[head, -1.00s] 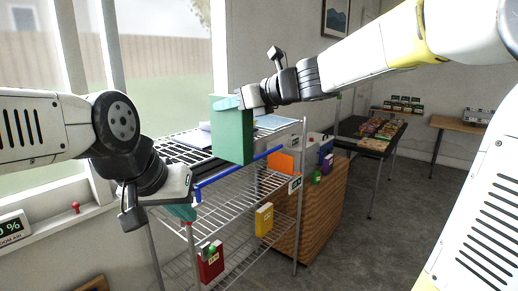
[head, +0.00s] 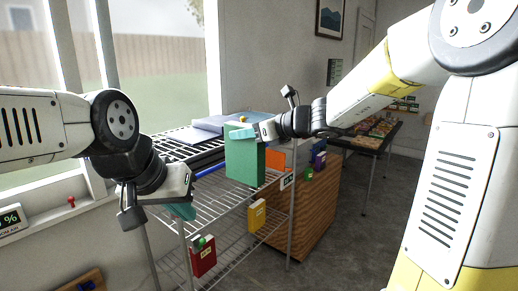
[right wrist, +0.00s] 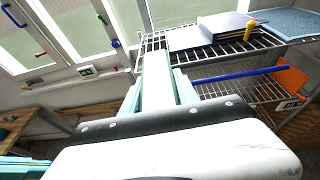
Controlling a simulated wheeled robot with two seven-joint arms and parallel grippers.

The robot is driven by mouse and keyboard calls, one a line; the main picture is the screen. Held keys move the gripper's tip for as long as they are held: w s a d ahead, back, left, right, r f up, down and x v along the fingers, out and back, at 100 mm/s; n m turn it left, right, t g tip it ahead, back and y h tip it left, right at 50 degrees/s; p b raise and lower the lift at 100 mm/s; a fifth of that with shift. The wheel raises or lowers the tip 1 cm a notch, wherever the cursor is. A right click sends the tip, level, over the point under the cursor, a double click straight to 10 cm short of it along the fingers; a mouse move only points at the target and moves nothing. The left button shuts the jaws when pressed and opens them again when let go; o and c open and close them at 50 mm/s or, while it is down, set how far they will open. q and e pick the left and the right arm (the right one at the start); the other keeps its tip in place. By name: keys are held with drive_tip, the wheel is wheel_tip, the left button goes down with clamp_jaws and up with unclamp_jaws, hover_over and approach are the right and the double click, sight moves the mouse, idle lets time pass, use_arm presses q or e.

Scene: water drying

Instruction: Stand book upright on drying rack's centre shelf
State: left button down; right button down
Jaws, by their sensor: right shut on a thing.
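My right gripper (head: 246,134) is shut on the top of a green book (head: 244,163), which hangs upright at the front of the wire drying rack (head: 291,222). The book's lower edge is near the centre shelf (head: 212,203); I cannot tell if it touches. In the right wrist view, the book's pale top edge (right wrist: 158,85) sits between the teal fingers. An orange book (head: 275,157) stands at the centre shelf's right end. My left gripper (head: 182,209) is at the rack's left front, its teal fingertips partly hidden, and seems to hold nothing.
Flat books (head: 212,123) lie on the top shelf. A blue bar (right wrist: 238,75) runs along the rack. A red book (head: 203,258) and a yellow book (head: 257,216) stand on the lower shelf. A wooden cabinet (head: 312,212) is close on the right.

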drive_tip(key=d+f+m+t+h, duration=0.1)
drive_tip(key=d+f, duration=0.5)
drive_tip(key=f, duration=0.4)
drive_tip(key=s+d+f+m+t+h, duration=0.1)
drive_tip(key=d+f+m+h, duration=0.1)
drive_tip(key=d+f, duration=0.5)
drive_tip(key=d+f+m+t+h, duration=0.1)
drive_tip(key=d+f, duration=0.5)
drive_tip(key=f, duration=0.9)
drive_tip(key=shift+s+d+m+t+h, duration=0.25)
drive_tip(key=shift+s+m+t+h, duration=0.15)
drive_tip(key=shift+m+t, duration=0.15)
